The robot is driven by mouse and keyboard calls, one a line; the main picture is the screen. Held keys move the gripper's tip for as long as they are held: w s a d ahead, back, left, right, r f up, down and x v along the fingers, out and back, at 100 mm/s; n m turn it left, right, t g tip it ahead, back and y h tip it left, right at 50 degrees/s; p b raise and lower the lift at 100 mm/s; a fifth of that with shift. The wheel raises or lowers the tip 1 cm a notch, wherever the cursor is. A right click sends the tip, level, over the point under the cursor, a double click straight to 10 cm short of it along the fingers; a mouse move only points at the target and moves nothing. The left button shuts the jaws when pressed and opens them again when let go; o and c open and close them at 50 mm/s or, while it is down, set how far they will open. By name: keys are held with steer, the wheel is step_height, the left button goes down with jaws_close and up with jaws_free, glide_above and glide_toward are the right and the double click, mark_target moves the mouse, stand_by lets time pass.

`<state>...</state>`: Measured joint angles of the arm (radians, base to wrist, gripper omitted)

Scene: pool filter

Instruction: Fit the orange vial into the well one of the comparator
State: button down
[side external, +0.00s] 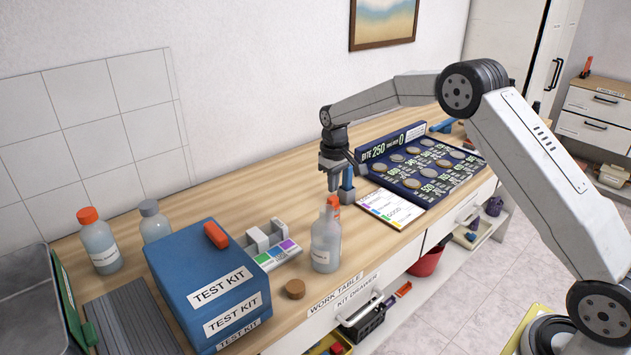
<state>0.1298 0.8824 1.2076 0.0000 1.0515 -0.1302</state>
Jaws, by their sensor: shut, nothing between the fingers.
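My gripper (333,187) points down over the middle of the table and is shut and empty. An orange-red rounded piece (216,235) lies on top of the blue test kit box. A pale grey block unit with green, blue and purple labels (278,254), apparently the comparator, sits left of the clear bottle. Its wells are too small to make out.
The clear bottle (325,246) stands near the front edge. The blue test kit box (200,280) and an orange-capped bottle (100,247) are at left. A blue item in a grey holder (348,182) and a dark board of discs (425,165) are right.

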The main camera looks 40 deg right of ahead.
mark_target(333, 198)
steer(key=shift+f, duration=1.2)
stand_by(0.4)
steer(key=shift+r, duration=0.1)
steer(key=shift+r, duration=3.5)
steer(key=shift+s, duration=0.15)
steer(key=s+a+f+t, duration=0.1)
steer(key=s+a, duration=0.2)
steer(key=s, duration=1.1)
steer(key=s+a+f+t, duration=0.1)
steer(key=s+a, duration=0.3)
steer(key=s, duration=1)
steer(key=shift+s+a+f+t, duration=0.2)
steer(key=shift+s+f+t, duration=0.1)
steer(key=shift+f, duration=0.3)
